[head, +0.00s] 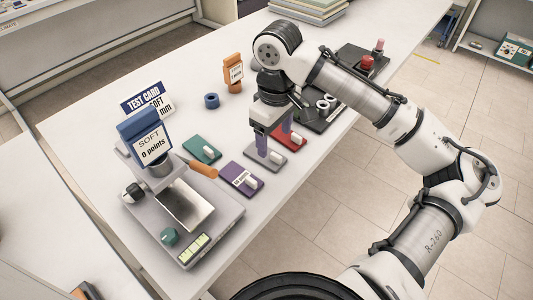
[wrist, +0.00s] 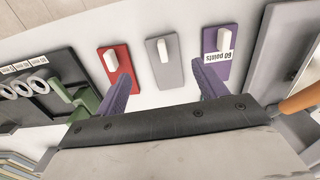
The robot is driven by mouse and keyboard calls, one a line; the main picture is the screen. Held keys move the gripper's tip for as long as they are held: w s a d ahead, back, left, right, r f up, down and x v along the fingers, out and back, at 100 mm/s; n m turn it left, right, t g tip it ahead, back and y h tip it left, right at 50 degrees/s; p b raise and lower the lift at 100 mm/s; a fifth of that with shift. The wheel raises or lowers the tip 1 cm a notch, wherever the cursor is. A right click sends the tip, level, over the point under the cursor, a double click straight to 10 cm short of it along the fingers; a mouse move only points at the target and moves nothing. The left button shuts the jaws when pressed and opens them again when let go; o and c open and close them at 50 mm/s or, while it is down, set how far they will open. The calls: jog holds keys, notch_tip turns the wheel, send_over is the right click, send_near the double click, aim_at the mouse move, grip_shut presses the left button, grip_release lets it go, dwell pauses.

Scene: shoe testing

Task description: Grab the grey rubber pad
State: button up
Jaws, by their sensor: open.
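The grey rubber pad (head: 265,165) lies flat on the white table, between the red pad and the purple pad. It has a small white upright peg on it. It also shows in the wrist view (wrist: 168,78), ahead of my fingers and between them. My gripper (head: 274,142) is open and empty, pointing down over the pad. Its two purple fingers also show in the wrist view (wrist: 161,80), one to each side of the grey pad. I cannot tell exactly how high the fingertips are above it.
A red pad (head: 291,133) and a purple pad (head: 237,180) flank it closely. A teal pad (head: 198,145) lies farther left. A scale-like tester (head: 225,212) with a blue "SOFT" sign stands at front left. A dark tray (head: 318,122) with rings lies behind. A blue ring (head: 211,101) sits on open tabletop.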

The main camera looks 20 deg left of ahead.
aim_at(273, 153)
jog(key=f, duration=0.1)
jog(key=f+p, duration=0.1)
jog(key=f, duration=0.2)
jog(key=shift+s+f, duration=0.3)
jog(key=shift+s, duration=0.1)
jog(key=shift+f, duration=0.45)
jog(key=c, duration=1.1)
jog(key=shift+r, duration=0.1)
